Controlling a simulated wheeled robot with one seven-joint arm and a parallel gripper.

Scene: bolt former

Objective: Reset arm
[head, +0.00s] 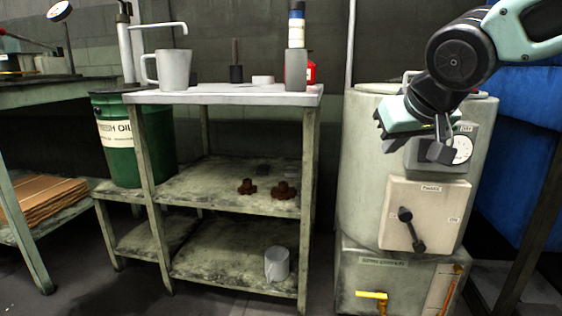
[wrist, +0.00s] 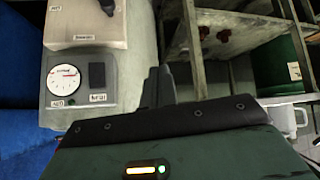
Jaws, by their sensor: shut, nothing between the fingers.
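My gripper (head: 440,150) is at the upper right of the head view, in front of the pale cylindrical machine (head: 362,150). Its fingers point down, near the small gauge box at the machine's top. The arm reaches in from the upper right. In the wrist view the gripper's fingers (wrist: 158,82) are together with nothing between them. I cannot tell from these views whether the fingers touch the machine.
A panel with a black lever (head: 405,225) is on the machine below my gripper. A shelf table (head: 215,94) on the left holds a mug (head: 174,70), a bottle (head: 296,45) and other items. A green oil drum (head: 157,145) stands behind it. A blue surface (head: 525,130) is at right.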

